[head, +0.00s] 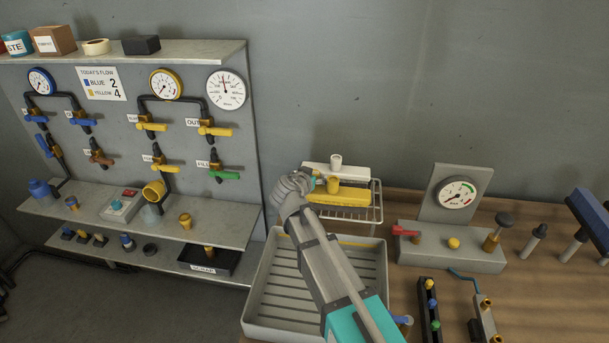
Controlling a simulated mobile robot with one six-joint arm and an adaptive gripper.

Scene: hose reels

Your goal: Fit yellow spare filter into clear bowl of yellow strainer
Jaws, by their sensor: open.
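The yellow strainer head (154,190) hangs on the pipework at the left panel, its round opening tilted toward me. A greyish see-through bowl (151,214) is just below it, at the shelf; I cannot tell whether they touch. A small yellow-topped piece (185,220), which looks like the yellow spare filter, stands upright on the shelf to the right of the bowl. My gripper (293,186) is open, well to the right of these, by the left end of a wire rack. Its fingertips are small and partly hidden by its own body.
The wire rack (362,214) holds a white and a yellow block with knobs. A grey ribbed tray (262,325) lies below my arm. A black scrap tray (190,268) sits on the lower shelf. A grey box with a red switch (123,203) stands left of the bowl.

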